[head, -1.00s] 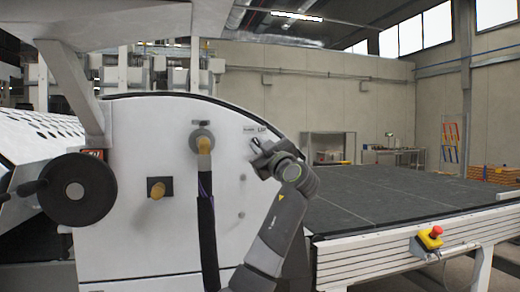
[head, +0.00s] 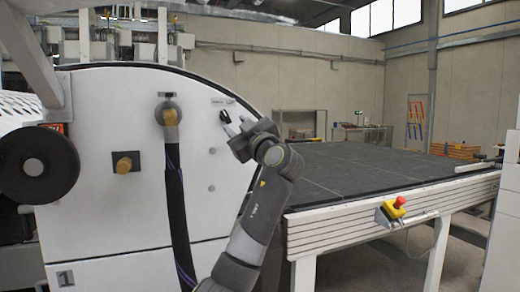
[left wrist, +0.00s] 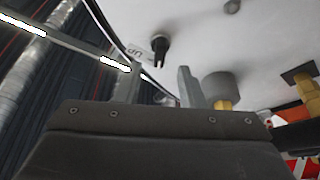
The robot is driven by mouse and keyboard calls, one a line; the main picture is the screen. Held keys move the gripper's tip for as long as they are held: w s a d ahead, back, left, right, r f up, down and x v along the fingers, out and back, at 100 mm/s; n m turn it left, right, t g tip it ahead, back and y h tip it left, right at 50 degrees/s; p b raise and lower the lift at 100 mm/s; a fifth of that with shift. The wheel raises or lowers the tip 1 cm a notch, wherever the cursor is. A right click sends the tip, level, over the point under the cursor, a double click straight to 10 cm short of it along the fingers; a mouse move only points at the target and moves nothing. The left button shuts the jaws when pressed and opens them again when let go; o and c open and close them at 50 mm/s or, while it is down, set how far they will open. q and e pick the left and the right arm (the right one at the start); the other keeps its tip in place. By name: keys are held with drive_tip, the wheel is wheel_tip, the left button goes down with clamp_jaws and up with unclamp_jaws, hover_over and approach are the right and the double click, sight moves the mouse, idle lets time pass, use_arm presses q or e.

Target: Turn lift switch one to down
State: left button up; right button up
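Lift switch one appears to be the small black knob (head: 224,117) on the white side panel of the machine, near its curved upper edge. In the left wrist view it is a black, fork-ended knob (left wrist: 160,47) beside a label reading "UP" (left wrist: 134,53). My left gripper (head: 235,125) is close to the switch, on its lower right in the head view. In the left wrist view its two grey fingers (left wrist: 160,80) stand apart with nothing visible between them, and the knob shows beyond the tips. Contact is not visible. My right gripper is not in view.
A grey hose fitting (head: 168,113) with a dark hose, a yellow-brown knob (head: 125,163) and a black handwheel (head: 37,166) are left of the gripper. A dark conveyor bed (head: 370,172) extends right, with a red emergency stop (head: 398,202) on its front side.

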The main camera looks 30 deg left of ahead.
use_arm(q)
drive_tip(key=b+v, duration=0.2)
drive_tip(key=v, duration=1)
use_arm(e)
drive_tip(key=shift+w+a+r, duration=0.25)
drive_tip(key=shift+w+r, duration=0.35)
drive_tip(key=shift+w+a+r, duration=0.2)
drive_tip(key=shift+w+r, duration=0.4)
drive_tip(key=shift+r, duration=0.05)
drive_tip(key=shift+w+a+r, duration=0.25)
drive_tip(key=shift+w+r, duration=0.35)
use_arm(q)
drive_tip(key=shift+d+f, duration=0.1)
